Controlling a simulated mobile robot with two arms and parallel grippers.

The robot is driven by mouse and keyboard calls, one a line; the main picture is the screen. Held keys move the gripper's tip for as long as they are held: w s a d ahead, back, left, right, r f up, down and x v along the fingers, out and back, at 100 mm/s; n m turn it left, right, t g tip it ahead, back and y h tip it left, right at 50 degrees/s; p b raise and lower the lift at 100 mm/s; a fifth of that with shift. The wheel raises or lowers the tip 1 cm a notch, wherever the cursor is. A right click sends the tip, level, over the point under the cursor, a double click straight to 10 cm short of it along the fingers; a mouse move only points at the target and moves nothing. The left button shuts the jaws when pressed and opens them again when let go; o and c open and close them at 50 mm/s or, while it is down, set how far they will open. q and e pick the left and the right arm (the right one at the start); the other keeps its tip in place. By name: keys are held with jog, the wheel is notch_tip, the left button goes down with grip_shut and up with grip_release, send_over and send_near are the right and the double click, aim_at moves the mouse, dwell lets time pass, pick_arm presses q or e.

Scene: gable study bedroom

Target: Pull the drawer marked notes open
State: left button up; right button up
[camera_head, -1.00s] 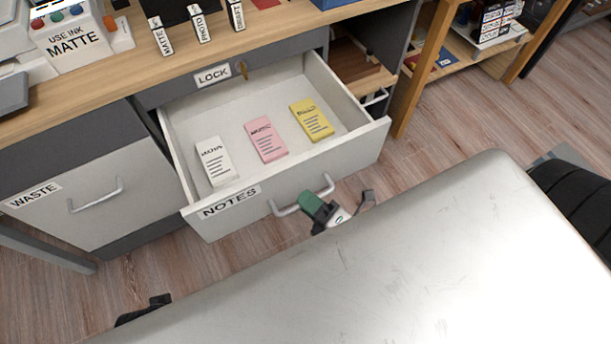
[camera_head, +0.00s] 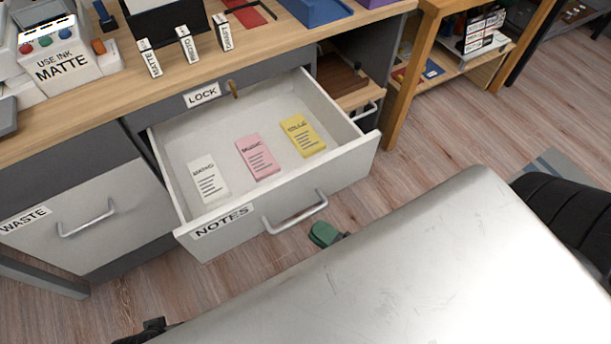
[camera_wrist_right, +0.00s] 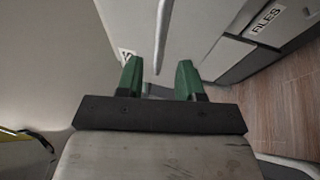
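The drawer marked NOTES (camera_head: 345,165) stands well open, its pale front pulled out from the grey desk unit. Its silver bar handle (camera_head: 296,213) is on the front, right of the label. My right gripper (camera_head: 326,235) is just below and right of the handle, mostly hidden behind my pale body; one green fingertip shows. In the right wrist view its two green fingers (camera_wrist_right: 160,78) are apart, with nothing between them. The handle bar (camera_wrist_right: 163,30) lies beyond the fingertips, apart from them. A dark part at the lower left may be my left gripper; its fingers are not visible.
White, pink and yellow note pads (camera_head: 258,157) lie in the drawer. A drawer marked WASTE (camera_head: 85,215) is shut at the left. A key sits at the LOCK label (camera_head: 203,95). A black chair (camera_head: 575,210) stands at the right; wooden floor (camera_head: 460,130) is clear between.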

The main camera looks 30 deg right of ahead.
pick_arm(q)
jog(key=shift+w+r, duration=0.1)
jog(key=shift+r, duration=0.2)
pick_arm(e)
jog(key=v, duration=0.5)
jog(key=shift+s+d, duration=0.1)
jog(key=shift+s, duration=0.05)
pick_arm(q)
jog(key=shift+f, duration=0.1)
